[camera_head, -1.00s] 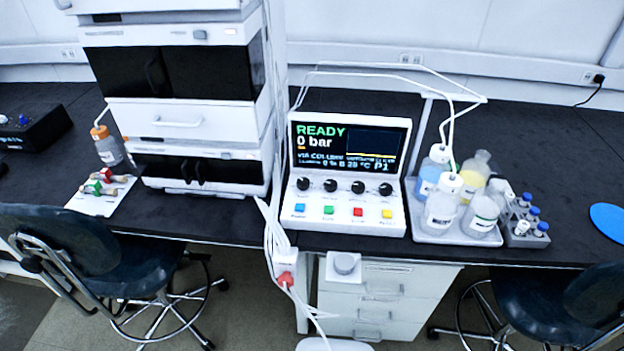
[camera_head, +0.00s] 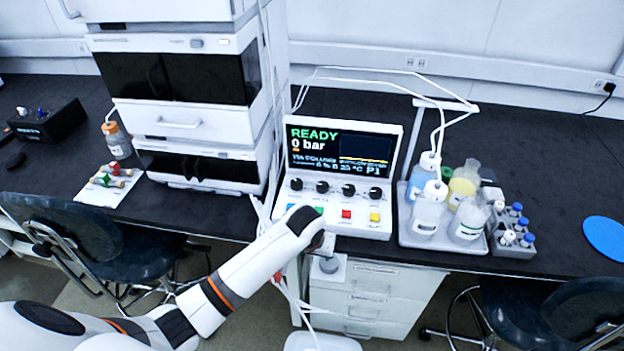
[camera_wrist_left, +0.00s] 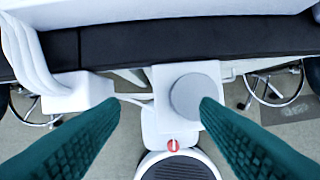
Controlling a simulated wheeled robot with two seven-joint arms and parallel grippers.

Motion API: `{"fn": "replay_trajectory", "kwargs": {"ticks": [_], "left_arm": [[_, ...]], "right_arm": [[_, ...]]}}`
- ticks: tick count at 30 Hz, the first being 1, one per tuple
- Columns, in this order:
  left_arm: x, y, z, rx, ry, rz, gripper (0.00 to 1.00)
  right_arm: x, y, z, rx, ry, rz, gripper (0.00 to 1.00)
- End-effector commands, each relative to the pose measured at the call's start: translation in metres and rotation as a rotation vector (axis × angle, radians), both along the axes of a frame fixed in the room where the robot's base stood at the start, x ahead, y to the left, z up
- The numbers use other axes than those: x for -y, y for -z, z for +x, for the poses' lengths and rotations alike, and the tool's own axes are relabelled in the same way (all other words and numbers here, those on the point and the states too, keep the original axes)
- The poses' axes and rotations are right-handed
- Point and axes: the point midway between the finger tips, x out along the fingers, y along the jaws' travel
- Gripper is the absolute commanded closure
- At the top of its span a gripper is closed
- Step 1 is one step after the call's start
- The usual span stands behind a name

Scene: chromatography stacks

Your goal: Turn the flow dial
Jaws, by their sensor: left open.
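A round grey dial (camera_head: 329,264) sits on a white plate at the bench's front edge, just below the control box. It shows in the left wrist view (camera_wrist_left: 192,97) as a plain grey disc; I see no label on it. My left gripper (camera_head: 325,246) is in front of the bench, close to the dial. In the left wrist view, its green ribbed fingers (camera_wrist_left: 160,102) are wide apart and empty. The right fingertip overlaps the dial's lower right edge in the picture; I cannot tell whether it touches. My right gripper is not in view.
The white control box (camera_head: 340,215) has a READY screen, several black knobs and coloured buttons, partly behind my left arm. A bottle tray (camera_head: 443,243) stands to its right. White cables (camera_wrist_left: 40,55) hang left of the dial. Drawers (camera_head: 372,305) and chairs (camera_head: 90,245) are below.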

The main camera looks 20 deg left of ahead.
Motion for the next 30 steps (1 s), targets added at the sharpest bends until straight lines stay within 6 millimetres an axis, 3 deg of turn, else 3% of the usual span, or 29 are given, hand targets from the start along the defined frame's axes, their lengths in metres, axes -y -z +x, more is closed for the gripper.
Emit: {"fn": "replay_trajectory", "kwargs": {"ticks": [5, 12, 18, 23, 30], "left_arm": [[-0.025, -0.027, 0.051, 0.016, -0.119, 0.028, 0.43], [-0.083, -0.091, 0.127, 0.057, -0.382, 0.063, 0.43], [-0.116, -0.128, 0.154, 0.083, -0.532, 0.065, 0.43], [-0.121, -0.122, 0.159, 0.083, -0.549, 0.065, 0.43], [-0.131, -0.082, 0.171, 0.082, -0.548, 0.065, 0.43]], "right_arm": [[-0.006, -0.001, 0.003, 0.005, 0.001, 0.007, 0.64], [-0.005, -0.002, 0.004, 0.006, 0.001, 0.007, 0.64], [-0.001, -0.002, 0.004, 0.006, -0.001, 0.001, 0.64], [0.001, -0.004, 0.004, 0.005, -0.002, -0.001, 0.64], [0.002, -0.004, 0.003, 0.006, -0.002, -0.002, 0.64]]}}
